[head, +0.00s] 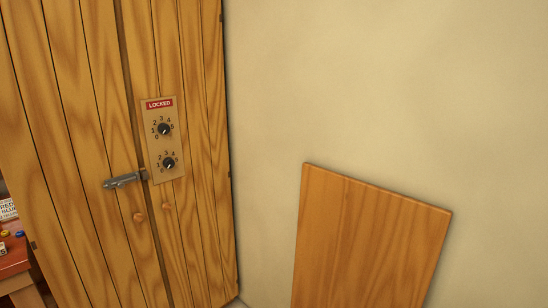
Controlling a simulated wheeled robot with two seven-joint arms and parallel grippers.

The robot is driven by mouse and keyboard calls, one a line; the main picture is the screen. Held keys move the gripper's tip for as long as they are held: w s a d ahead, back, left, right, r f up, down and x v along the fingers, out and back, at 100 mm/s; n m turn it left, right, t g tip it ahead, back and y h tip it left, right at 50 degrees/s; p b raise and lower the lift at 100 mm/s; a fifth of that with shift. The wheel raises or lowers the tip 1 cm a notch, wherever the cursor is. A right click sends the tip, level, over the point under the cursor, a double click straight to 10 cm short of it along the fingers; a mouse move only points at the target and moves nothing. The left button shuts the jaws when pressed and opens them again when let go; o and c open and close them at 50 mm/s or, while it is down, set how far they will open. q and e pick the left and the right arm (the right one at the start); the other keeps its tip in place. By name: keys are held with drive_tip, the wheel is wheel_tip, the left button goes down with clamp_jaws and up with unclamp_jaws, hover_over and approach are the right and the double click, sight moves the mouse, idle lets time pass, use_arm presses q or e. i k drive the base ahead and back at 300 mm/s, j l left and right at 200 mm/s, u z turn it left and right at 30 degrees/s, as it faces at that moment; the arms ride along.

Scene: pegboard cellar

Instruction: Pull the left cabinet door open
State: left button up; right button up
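The wooden cabinet's left door (78,160) fills the left of the head view and is closed against the right door (209,150). A small round knob (139,217) sits low on the left door, and another knob (167,206) is on the right door. A grey metal latch (122,181) lies across the left door near the seam. A panel (155,120) on the right door has a red sign reading LOCKED (159,104) and two black dials, an upper dial (164,129) and a lower dial (169,163). Neither gripper is in view.
A wooden board (370,245) stands in front of the plain beige wall (390,80) at the right. A reddish table (14,262) with small coloured pieces and a lettered card (8,209) shows at the left edge.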

sight(66, 132)
drive_tip(key=l+u, duration=0.15)
drive_tip(key=u, duration=0.25)
drive_tip(key=l+u, duration=0.1)
drive_tip(key=u, duration=0.25)
drive_tip(key=j+u, duration=0.1)
drive_tip(key=u, duration=0.2)
drive_tip(key=j+u, duration=0.1)
drive_tip(key=u, duration=0.15)
drive_tip(key=i, duration=0.05)
